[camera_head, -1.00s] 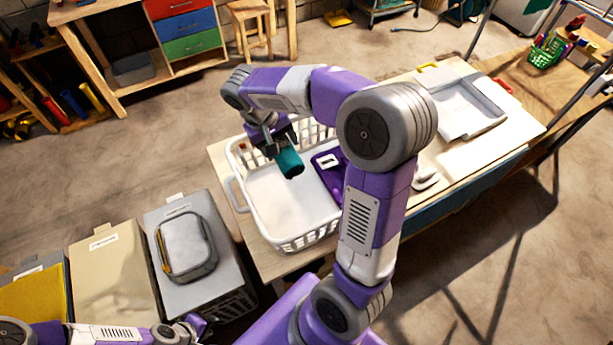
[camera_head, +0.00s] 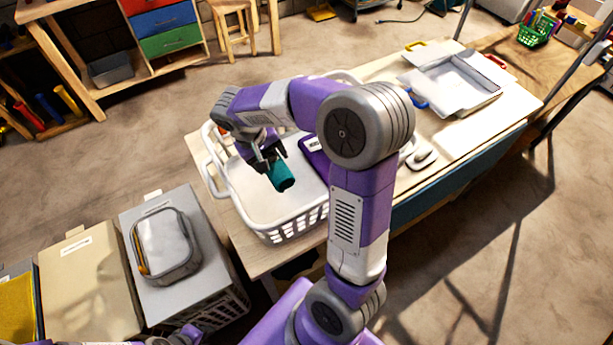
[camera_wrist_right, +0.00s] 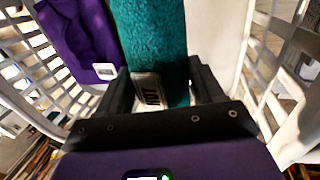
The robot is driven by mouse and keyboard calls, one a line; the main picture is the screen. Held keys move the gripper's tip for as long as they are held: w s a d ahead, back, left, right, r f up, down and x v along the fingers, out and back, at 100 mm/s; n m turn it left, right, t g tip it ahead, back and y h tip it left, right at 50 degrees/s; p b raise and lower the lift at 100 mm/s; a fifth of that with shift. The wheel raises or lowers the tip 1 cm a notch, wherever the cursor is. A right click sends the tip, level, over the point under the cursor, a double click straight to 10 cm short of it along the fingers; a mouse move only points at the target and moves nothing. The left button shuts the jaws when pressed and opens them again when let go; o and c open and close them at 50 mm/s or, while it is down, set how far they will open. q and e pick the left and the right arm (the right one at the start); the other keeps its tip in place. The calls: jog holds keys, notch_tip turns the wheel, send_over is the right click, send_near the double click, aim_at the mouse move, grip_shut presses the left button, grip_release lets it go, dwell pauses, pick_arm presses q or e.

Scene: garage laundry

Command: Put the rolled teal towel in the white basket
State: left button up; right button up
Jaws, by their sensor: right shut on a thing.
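The rolled teal towel (camera_head: 281,176) is held in my right gripper (camera_head: 268,163), over the inside of the white basket (camera_head: 279,231). In the right wrist view the towel (camera_wrist_right: 150,45) sits between the two dark fingers of the gripper (camera_wrist_right: 160,88), with a white label near the grip. The basket's slatted walls (camera_wrist_right: 285,75) show on both sides there. A purple folded item (camera_head: 313,150) with a white tag lies in the basket, beside the towel. I cannot tell if the towel touches the basket floor. My left gripper (camera_head: 188,335) is at the bottom edge, its fingers unclear.
The basket stands on a wooden table (camera_head: 250,252). A grey open box (camera_head: 455,82) lies further right on it. My right arm hides the basket's right part.

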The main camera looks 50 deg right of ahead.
jog(key=f+b, duration=0.1)
jog(key=f, duration=0.3)
jog(key=shift+s, duration=0.2)
notch_tip(320, 180, down, 6)
jog(key=shift+w+f+b, duration=0.1)
jog(key=shift+b, duration=0.9)
jog(key=shift+f, duration=0.15)
jog(key=o, duration=1.3)
jog(key=shift+r, duration=0.2)
